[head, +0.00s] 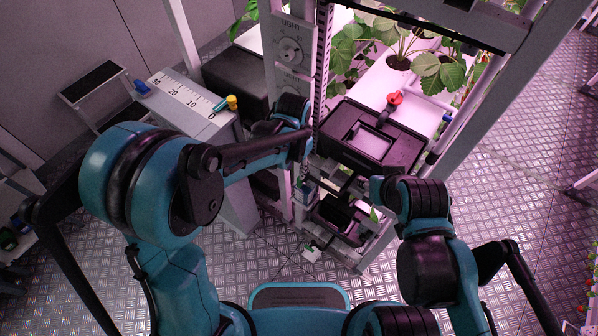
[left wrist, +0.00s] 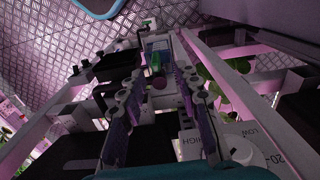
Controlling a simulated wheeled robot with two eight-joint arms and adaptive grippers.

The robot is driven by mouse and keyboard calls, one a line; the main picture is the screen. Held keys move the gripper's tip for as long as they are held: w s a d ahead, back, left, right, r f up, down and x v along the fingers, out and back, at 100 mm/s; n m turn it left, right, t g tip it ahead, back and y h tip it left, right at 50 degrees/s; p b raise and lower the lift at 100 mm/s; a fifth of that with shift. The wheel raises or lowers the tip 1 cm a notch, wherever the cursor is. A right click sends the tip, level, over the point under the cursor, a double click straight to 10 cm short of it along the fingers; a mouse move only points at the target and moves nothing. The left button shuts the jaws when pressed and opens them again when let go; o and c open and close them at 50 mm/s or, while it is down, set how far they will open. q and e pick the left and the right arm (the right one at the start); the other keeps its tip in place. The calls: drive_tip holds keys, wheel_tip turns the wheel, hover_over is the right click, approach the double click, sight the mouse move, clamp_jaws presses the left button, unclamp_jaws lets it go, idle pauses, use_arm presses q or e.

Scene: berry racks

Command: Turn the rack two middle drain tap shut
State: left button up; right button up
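My left gripper (left wrist: 160,88) shows from behind in the left wrist view. Its two fingers with purple pads stand apart. A small part with a green piece (left wrist: 155,62) lies between and just beyond the fingertips; I cannot tell whether they touch it, or whether it is the middle drain tap. In the head view my left forearm reaches to the rack post and the left gripper (head: 304,184) points down there, small and partly hidden.
A light dial (head: 289,51) is on the rack post. Leafy plants (head: 438,70) stand behind. A grey scaled box (head: 185,103) stands at left. Metal floor is open at right.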

sight(299, 182)
use_arm(q)
drive_tip(key=shift+w+d+f, duration=0.1)
drive_tip(key=shift+d+f, duration=0.15)
drive_tip(key=shift+d, duration=0.2)
drive_tip(key=shift+d+f, duration=0.1)
drive_tip(key=shift+f, duration=0.2)
wheel_tip(299, 182, down, 8)
drive_tip(key=shift+r+b, duration=0.25)
drive_tip(key=shift+b, duration=0.95)
clamp_jaws()
